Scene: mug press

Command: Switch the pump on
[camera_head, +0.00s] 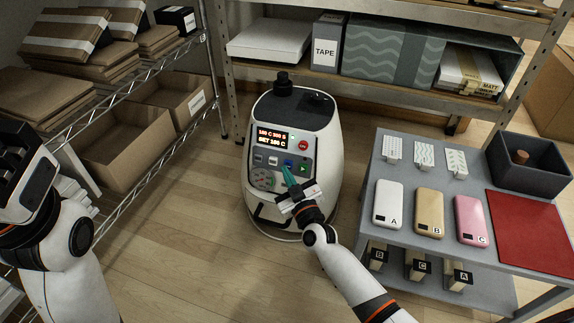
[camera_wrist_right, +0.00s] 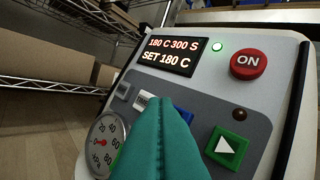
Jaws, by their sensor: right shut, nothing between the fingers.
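A white rounded machine (camera_head: 328,190) with a dark top stands on the floor, its control panel facing me. In the right wrist view the panel's display (camera_wrist_right: 170,53) reads "180 C 300 S" and "SET 180 C". A red ON button (camera_wrist_right: 248,65) is right of it, with a lit green lamp (camera_wrist_right: 217,47) between. A green arrow button (camera_wrist_right: 226,148), a dark red lamp (camera_wrist_right: 240,115) and a round gauge (camera_wrist_right: 105,143) sit lower. My right gripper (camera_wrist_right: 162,105) is shut and empty, teal fingers before a partly hidden blue button (camera_wrist_right: 192,108); contact is unclear. My left gripper's fingers are not visible.
A grey table (camera_head: 400,245) on the right holds phone-like cases A, B and C, a red mat (camera_head: 530,232) and a dark bin (camera_head: 530,165). Wire shelves (camera_head: 130,85) with boxes stand left, and a metal shelf (camera_head: 300,77) is behind the machine.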

